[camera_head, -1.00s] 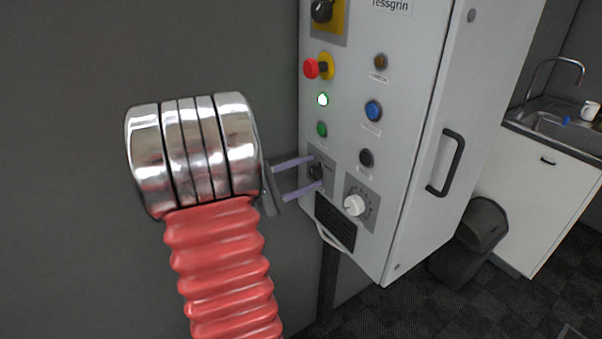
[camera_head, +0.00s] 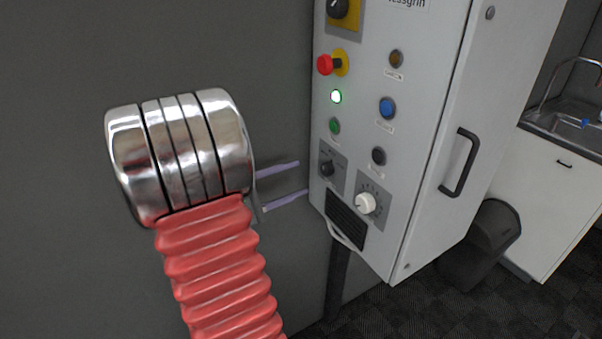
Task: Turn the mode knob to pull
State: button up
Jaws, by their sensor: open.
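A small black knob (camera_head: 327,169) sits on a grey square plate at the lower left of the control cabinet's front. I take it for the mode knob; its labels are too small to read and I cannot tell which mark it points to. My gripper (camera_head: 302,178) is open and empty. Its two pale purple fingers point right toward the knob, one above the other, with their tips left of the knob and apart from it. My chrome wrist and red ribbed sleeve fill the left of the view.
The cabinet (camera_head: 410,200) also carries a white dial (camera_head: 366,204) right of the knob, a dark vent (camera_head: 346,219) below, and a red button (camera_head: 325,65), a lit green lamp (camera_head: 336,97) and a blue button (camera_head: 387,108) above. The dark wall left of it is bare.

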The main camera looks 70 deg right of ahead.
jog(key=v, duration=0.6)
jog(key=shift+d, duration=0.1)
dwell(0.6)
